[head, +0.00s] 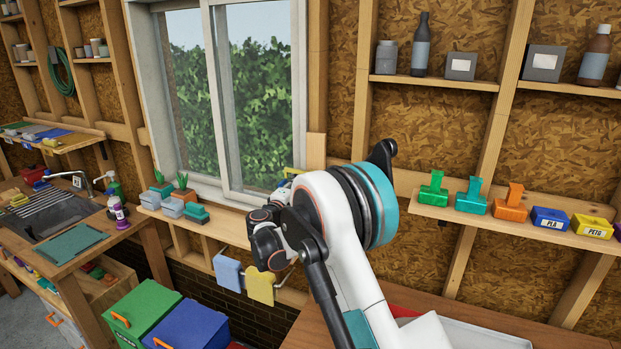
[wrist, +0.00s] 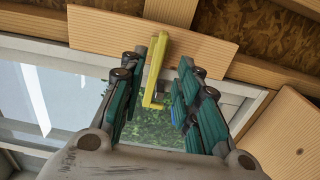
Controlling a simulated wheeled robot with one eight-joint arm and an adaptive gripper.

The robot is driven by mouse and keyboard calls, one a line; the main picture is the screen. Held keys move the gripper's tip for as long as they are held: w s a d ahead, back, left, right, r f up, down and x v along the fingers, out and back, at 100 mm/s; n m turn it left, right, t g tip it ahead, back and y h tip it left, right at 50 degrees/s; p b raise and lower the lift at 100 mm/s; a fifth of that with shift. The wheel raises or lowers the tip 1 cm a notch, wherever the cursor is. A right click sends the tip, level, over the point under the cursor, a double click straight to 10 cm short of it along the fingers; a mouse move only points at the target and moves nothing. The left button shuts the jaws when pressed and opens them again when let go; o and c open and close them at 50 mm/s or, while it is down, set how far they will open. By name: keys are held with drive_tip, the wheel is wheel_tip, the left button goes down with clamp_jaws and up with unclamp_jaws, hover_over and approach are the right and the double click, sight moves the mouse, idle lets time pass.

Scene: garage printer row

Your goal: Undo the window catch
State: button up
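The window catch (wrist: 153,72) is a yellow bent bar on a wooden board (wrist: 205,48) beside the window frame, in the wrist view. A small yellow part of it (head: 292,171) shows in the head view at the window's lower right, mostly hidden by my arm. My gripper (wrist: 160,70) is open, with its teal-padded fingers apart on either side of the catch in the picture. Gaps show between the catch and both fingers. I cannot tell how deep the catch lies between them. The sliding window (head: 228,100) has a white frame.
The sill (head: 226,222) holds small planters (head: 183,194) left of my arm. Blue and yellow cloth-like pieces (head: 228,272) hang below it. A shelf (head: 540,232) with coloured clips and boxes is at right. Green and blue bins (head: 148,312) stand below.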

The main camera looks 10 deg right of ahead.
drive_tip(key=x, duration=0.7)
drive_tip(key=shift+w+d, duration=0.2)
drive_tip(key=shift+w, duration=0.1)
clamp_jaws()
